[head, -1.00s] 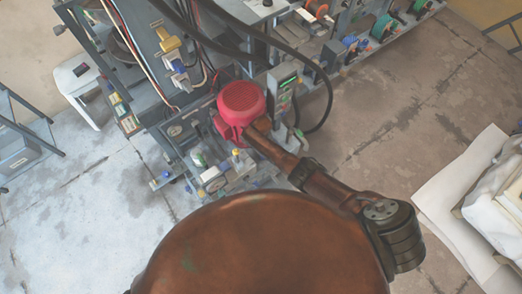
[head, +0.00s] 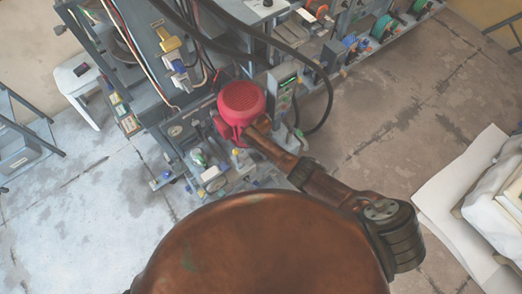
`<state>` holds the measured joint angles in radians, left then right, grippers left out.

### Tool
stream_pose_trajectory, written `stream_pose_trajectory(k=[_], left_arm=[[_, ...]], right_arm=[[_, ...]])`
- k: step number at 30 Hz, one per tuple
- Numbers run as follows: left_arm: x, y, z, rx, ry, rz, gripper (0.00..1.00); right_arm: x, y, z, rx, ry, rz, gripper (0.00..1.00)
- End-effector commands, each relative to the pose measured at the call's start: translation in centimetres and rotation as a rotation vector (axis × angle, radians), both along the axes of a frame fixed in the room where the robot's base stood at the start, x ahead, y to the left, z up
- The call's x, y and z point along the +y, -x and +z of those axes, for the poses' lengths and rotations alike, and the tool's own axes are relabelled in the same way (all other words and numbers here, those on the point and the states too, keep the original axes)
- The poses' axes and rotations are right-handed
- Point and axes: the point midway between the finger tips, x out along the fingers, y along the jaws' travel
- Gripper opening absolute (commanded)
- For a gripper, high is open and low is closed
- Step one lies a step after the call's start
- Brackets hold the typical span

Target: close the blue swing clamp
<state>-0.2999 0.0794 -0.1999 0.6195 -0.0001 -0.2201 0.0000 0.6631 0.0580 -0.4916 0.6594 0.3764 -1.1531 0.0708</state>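The press machine (head: 180,115) fills the upper left and middle, with a red rounded motor-like part (head: 241,99) on it. My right arm comes in from the lower right, and its brown end reaches the machine beside and partly under the red part. My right gripper (head: 256,131) is small and dark here; its fingertips are partly hidden, and I cannot tell how far apart they are. Small blue parts show on the machine, but I cannot tell which one is the blue swing clamp. My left gripper is not in view.
A small control panel (head: 283,92) stands right of the red part, with a dark hose (head: 330,95) looping beside it. A white stool (head: 82,88) stands at left. A white-covered stack (head: 495,215) lies at right. The brown floor between is clear.

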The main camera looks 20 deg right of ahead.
Motion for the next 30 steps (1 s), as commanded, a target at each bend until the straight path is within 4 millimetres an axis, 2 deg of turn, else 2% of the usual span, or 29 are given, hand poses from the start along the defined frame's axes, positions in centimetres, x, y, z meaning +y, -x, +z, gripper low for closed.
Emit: stream_pose_trajectory(k=[4, 5, 12, 23, 30], left_arm=[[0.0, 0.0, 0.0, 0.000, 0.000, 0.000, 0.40], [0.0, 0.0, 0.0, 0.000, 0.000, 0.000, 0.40], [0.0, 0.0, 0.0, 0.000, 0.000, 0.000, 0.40], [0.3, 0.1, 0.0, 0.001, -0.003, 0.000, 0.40], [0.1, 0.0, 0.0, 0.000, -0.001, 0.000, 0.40]], right_arm=[[0.1, 0.4, -0.2, 0.009, -0.001, 0.001, 0.00], [0.1, 0.4, -0.2, 0.009, -0.001, 0.001, 0.11], [0.0, 0.2, -0.1, 0.004, 0.000, 0.000, 0.27], [0.0, 0.1, 0.2, 0.001, -0.001, 0.000, 0.28], [0.1, 0.1, 2.2, 0.000, -0.003, 0.001, 0.28]])
